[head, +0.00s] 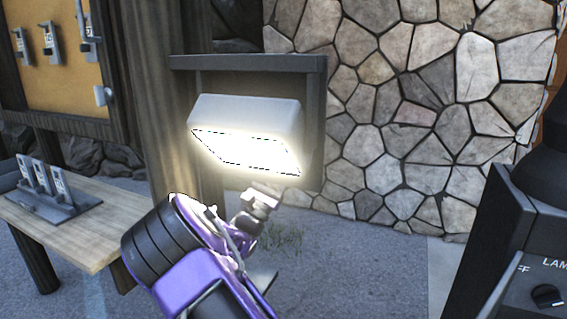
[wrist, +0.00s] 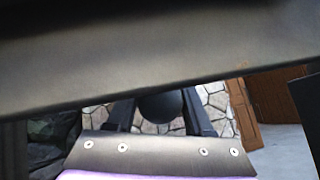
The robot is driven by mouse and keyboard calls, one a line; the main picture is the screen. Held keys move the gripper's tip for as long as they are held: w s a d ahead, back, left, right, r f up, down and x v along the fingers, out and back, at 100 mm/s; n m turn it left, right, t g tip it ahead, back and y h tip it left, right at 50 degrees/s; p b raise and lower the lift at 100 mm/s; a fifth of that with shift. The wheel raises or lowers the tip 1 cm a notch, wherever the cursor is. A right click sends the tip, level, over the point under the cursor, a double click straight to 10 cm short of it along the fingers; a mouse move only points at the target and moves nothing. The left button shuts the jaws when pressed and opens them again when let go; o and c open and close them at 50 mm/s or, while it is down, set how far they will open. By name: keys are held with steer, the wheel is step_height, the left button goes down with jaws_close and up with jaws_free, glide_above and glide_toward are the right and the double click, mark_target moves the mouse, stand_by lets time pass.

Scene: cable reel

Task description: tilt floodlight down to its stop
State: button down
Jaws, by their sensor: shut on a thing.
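The floodlight (head: 245,108) is a pale grey box in front of a dark wooden frame. Its lit face (head: 245,152) glows bright and is angled downward toward the front. My gripper (head: 262,196) is just below the lit face's lower right edge. In the wrist view, the two dark fingers of my gripper (wrist: 158,112) stand on either side of a dark rounded knob (wrist: 160,106), and the gripper is shut on it. A wide grey surface crosses the top of the wrist view. How the knob joins the floodlight is hidden.
A wooden post (head: 150,90) stands left of the floodlight, and a stone wall (head: 420,120) lies behind it. A bench (head: 90,235) with a small rack is at the left. A dark cabinet (head: 500,230) with a lamp switch knob (head: 547,296) stands at the right.

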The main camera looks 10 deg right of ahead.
steer(key=shift+r, duration=0.2)
steer(key=shift+c, duration=1.5)
jaws_free()
steer(key=shift+d, duration=0.1)
steer(key=shift+f, duration=0.1)
steer(key=v, duration=1.7)
steer(key=shift+s+f, duration=0.1)
steer(key=shift+a, duration=0.2)
